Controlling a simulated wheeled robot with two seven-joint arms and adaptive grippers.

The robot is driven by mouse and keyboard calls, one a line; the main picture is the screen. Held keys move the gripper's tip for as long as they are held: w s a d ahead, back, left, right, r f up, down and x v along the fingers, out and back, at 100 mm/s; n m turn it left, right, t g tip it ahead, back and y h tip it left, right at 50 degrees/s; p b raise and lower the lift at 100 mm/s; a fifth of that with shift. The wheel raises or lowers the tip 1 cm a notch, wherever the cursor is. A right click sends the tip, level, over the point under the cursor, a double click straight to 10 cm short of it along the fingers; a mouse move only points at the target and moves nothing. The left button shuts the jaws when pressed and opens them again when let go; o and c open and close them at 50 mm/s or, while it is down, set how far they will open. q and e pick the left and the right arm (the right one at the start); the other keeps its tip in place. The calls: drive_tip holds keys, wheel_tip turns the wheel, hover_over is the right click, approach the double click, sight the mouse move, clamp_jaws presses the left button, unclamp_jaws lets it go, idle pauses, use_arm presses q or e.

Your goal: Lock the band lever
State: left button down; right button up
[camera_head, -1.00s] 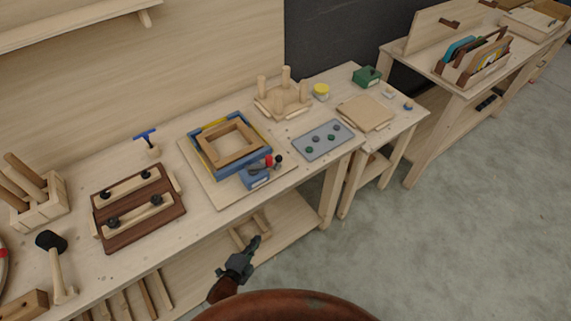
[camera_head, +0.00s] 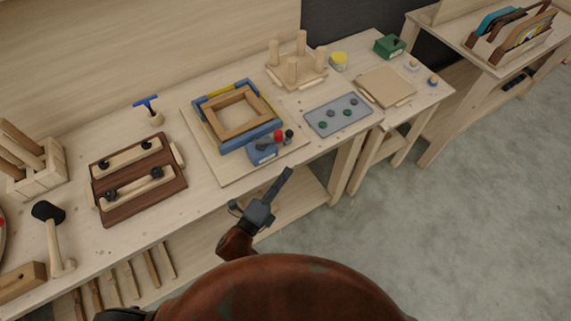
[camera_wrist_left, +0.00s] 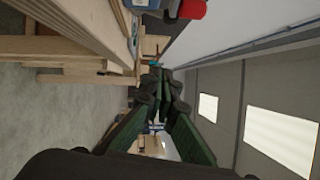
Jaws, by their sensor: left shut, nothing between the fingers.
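The band clamp (camera_head: 211,116) is a blue and yellow band around a square wooden frame (camera_head: 239,125), lying on a pale board on the bench. Its blue lever housing (camera_head: 262,151) sits at the near corner, with a red-knobbed lever (camera_head: 278,136) and a dark knob (camera_head: 289,134) beside it. My left gripper (camera_head: 286,174) is shut and empty, in front of the bench edge, nearer than the lever and apart from it. In the left wrist view its fingers (camera_wrist_left: 158,80) meet, and the red knob (camera_wrist_left: 192,9) shows at the top edge. My right gripper is not in view.
A grey tray (camera_head: 320,115) with several pegs lies right of the clamp. A dark brown jig board (camera_head: 131,207) and a mallet (camera_head: 50,224) lie to the left. The bench's front edge and lower shelf are close to my left arm. Open floor lies at right.

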sight(289, 138)
use_arm(q)
drive_tip(key=w, duration=0.3)
drive_tip(key=w+d+r, duration=0.1)
drive_tip(key=w, duration=0.5)
drive_tip(key=shift+w+d+r+b, duration=0.15)
drive_tip(key=shift+w+d+b, duration=0.15)
drive_tip(key=shift+b, duration=0.1)
drive_tip(key=shift+w+a, duration=0.2)
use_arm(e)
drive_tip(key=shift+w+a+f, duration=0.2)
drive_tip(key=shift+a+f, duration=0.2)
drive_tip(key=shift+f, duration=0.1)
use_arm(q)
drive_tip(key=shift+r, duration=0.1)
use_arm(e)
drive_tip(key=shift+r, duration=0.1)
